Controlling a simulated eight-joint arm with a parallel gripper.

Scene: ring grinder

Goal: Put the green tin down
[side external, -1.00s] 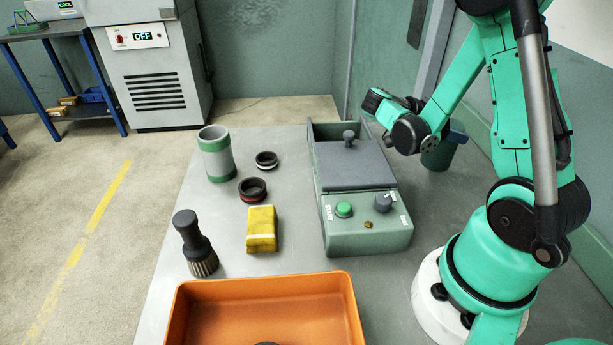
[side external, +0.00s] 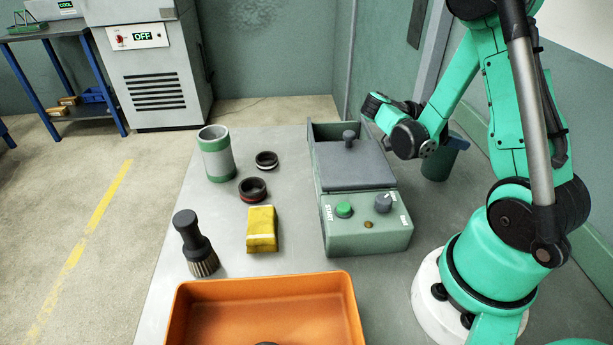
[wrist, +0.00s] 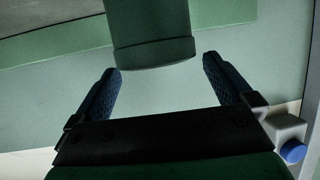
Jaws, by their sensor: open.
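The green tin (side external: 438,165) stands upright at the right of the table in the side view, behind the grinder box and partly covered by my arm. In the wrist view the green tin (wrist: 150,25) is at the top centre, cut off by the frame edge. My gripper (wrist: 161,68) is open, with one dark blue finger on each side of the tin's near end and a visible gap on both sides.
The grinder box (side external: 365,235) stands left of my arm. A green-banded canister (side external: 216,155), two rings (side external: 253,189), a yellow block (side external: 262,229), a brush (side external: 195,245) and an orange tray (side external: 260,285) are further left. A blue-capped part (wrist: 292,150) shows at lower right.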

